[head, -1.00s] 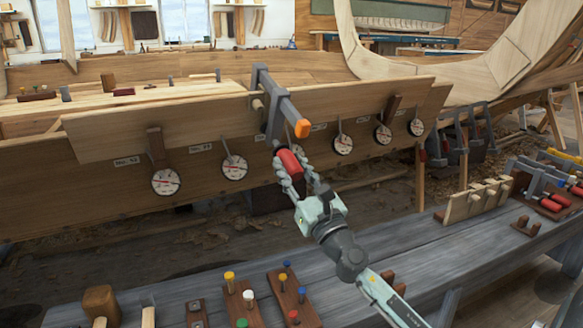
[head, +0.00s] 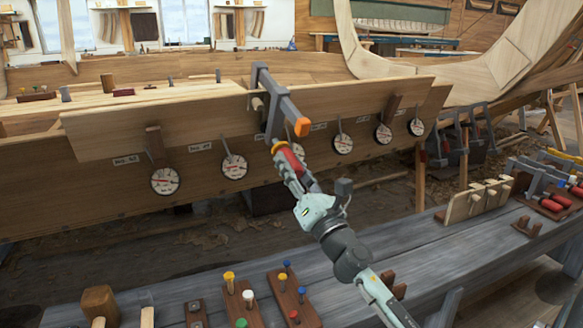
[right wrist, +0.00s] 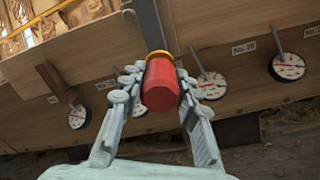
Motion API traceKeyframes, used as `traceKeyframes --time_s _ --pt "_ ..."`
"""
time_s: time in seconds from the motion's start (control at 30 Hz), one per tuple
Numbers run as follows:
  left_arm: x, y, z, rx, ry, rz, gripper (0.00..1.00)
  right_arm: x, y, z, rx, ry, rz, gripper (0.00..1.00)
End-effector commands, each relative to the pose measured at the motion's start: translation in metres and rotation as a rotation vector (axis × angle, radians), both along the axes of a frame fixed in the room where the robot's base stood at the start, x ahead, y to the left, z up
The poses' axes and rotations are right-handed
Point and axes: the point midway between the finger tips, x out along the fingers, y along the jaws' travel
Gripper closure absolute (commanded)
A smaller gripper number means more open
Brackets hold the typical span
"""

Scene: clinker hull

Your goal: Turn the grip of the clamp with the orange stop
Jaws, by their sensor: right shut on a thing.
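The clamp (head: 268,98) is grey and hooks over the top edge of the hull plank. Its orange stop (head: 302,127) is at the end of the bar that points toward me. Its red grip (head: 291,158) hangs below the clamp, with a yellow collar at its top. In the right wrist view the red grip (right wrist: 161,88) lies between the two fingers. My right gripper (head: 287,168) is shut on the red grip from below; it also shows in the right wrist view (right wrist: 161,82). A dial behind the grip is partly hidden. My left gripper is out of view.
Several round dials (head: 234,166) hang along the lower plank (head: 90,178). The grey bench (head: 420,255) in front holds pegged blocks (head: 290,295) and, at the right, more clamps with red grips (head: 551,204). Space between hull and bench is open.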

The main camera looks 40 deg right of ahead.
Motion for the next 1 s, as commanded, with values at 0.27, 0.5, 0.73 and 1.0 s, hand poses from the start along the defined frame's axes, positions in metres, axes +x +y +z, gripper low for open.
traceKeyframes --time_s 0.27,0.5,0.73,1.0 --pt "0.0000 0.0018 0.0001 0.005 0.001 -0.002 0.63 -0.0001 -0.0003 0.0004 0.166 -0.023 0.068 0.97" --pt "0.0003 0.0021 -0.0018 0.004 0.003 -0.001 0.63 -0.0001 -0.0001 0.0002 0.244 -0.033 0.101 0.97" --pt "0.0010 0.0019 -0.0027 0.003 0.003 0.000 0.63 0.0000 -0.0001 0.0000 0.265 -0.035 0.110 0.97" --pt "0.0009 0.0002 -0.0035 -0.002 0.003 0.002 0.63 0.0000 -0.0002 0.0000 0.265 -0.035 0.110 0.97"
